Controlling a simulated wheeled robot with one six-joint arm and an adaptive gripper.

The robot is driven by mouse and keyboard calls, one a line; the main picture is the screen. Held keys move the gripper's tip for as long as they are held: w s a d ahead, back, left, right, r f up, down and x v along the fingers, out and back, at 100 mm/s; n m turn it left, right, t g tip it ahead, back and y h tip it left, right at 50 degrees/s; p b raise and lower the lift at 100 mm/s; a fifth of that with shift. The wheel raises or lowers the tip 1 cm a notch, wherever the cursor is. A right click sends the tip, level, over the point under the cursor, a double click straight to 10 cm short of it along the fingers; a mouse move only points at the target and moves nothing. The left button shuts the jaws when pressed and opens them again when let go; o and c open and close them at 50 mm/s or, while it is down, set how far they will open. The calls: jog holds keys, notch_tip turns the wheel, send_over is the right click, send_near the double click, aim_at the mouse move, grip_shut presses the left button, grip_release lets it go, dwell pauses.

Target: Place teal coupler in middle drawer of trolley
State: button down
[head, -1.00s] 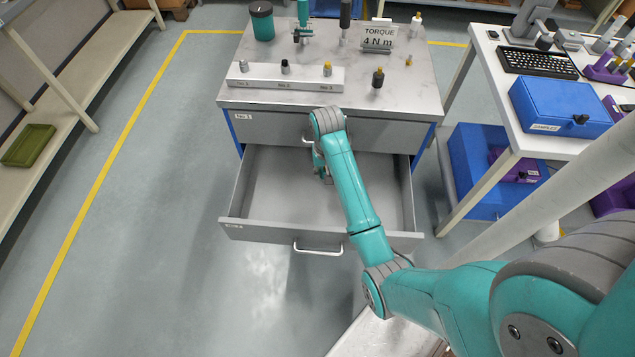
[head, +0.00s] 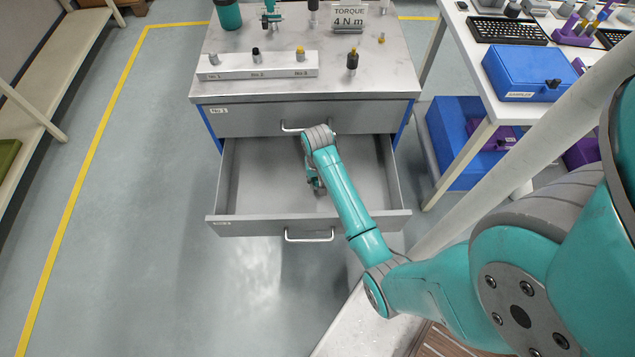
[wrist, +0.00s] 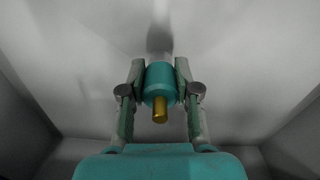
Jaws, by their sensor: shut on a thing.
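The teal coupler (wrist: 159,82) shows in the wrist view as a teal cylinder with a brass stem toward the camera. My gripper (wrist: 160,74) is shut on it, one finger on each side. In the head view my gripper (head: 317,187) reaches down inside the open drawer (head: 260,190) of the grey trolley (head: 405,72). The coupler is hidden there behind my arm. The drawer's floor is bare around the gripper. I cannot tell whether the coupler touches the floor.
A shut drawer marked No 1 (head: 255,120) is above the open one. The trolley top holds a white rack (head: 270,71) with several small parts, a dark part (head: 352,61) and a torque sign (head: 347,18). A white table (head: 470,80) with a blue case (head: 530,75) stands right.

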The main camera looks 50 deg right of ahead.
jog(key=shift+f, duration=0.75)
jog(key=c, duration=0.8)
grip_release()
jog(key=shift+f, duration=0.1)
notch_tip(320, 180, up, 12)
jog(key=shift+r, duration=0.15)
